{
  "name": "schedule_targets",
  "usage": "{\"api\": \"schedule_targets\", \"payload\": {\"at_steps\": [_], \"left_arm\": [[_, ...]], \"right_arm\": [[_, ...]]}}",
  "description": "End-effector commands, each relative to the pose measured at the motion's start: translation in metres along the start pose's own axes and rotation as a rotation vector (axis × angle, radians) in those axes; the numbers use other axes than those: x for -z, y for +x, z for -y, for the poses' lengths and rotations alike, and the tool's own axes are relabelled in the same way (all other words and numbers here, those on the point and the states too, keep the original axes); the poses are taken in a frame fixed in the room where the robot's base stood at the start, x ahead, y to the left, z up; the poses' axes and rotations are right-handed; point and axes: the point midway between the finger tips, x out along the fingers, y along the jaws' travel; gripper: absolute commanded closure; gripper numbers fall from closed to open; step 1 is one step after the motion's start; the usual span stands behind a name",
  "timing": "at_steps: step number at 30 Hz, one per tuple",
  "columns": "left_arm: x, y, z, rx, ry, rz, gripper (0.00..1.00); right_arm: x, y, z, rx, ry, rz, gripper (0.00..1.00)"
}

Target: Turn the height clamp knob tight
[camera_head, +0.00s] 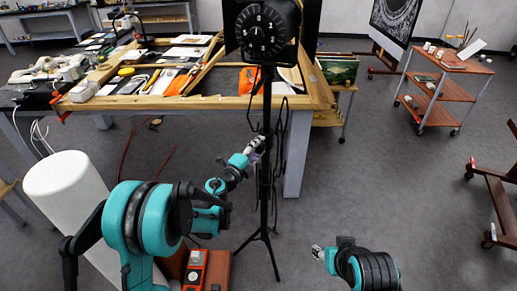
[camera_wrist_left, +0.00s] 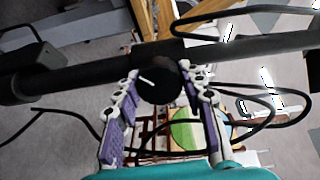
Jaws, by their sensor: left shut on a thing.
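A black stand (camera_head: 266,205) stands upright on tripod legs in the middle of the head view, with a round dial head (camera_head: 262,28) on top. In the left wrist view its dark pole (camera_wrist_left: 100,66) runs across the picture. The round black height clamp knob (camera_wrist_left: 160,84), with a thin pale mark, sits on the pole. My left gripper (camera_head: 256,146) is at the pole, its fingers shut on the knob from both sides. In the head view the knob is too small to make out. My right gripper (camera_head: 318,251) is low and apart from the stand; its fingers are unclear.
Behind the stand is a workbench (camera_head: 225,103) with a wooden frame, tools and orange cloths. Black cables (camera_head: 284,135) hang beside the pole. A white cylinder (camera_head: 68,185) stands at left. A wooden trolley (camera_head: 440,92) stands at right. The floor (camera_head: 385,165) right of the stand is clear.

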Motion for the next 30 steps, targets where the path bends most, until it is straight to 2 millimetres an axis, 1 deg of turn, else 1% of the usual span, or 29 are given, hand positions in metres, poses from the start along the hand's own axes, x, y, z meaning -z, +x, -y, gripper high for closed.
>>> {"api": "schedule_targets", "payload": {"at_steps": [3, 9, 24, 25, 26, 27, 30], "left_arm": [[0.0011, 0.0000, -0.0011, -0.001, 0.055, -0.001, 0.89], [0.0011, -0.0001, -0.0011, -0.001, 0.110, 0.001, 0.89], [0.0012, -0.0002, -0.0011, -0.002, 0.129, 0.000, 0.89], [0.0013, -0.0002, -0.0011, -0.002, 0.129, 0.000, 0.58], [0.0013, -0.0002, -0.0011, -0.002, 0.129, 0.000, 0.50], [0.0012, -0.0001, -0.0010, -0.001, 0.128, 0.000, 0.39], [0.0009, -0.0001, -0.0009, -0.001, 0.128, 0.001, 0.39]], "right_arm": [[-0.0008, 0.0011, 0.0000, 0.000, 0.000, 0.000, 0.56], [-0.0012, 0.0017, 0.0000, 0.000, 0.000, 0.000, 0.56], [-0.0013, 0.0018, 0.0000, 0.000, 0.000, 0.000, 0.56], [-0.0013, 0.0018, 0.0000, 0.000, 0.000, 0.000, 0.56], [-0.0013, 0.0018, 0.0000, 0.000, 0.000, 0.000, 0.56], [-0.0013, 0.0018, 0.0000, 0.000, 0.000, 0.000, 0.56], [-0.0013, 0.0018, 0.0000, 0.000, 0.000, 0.000, 0.56]]}}
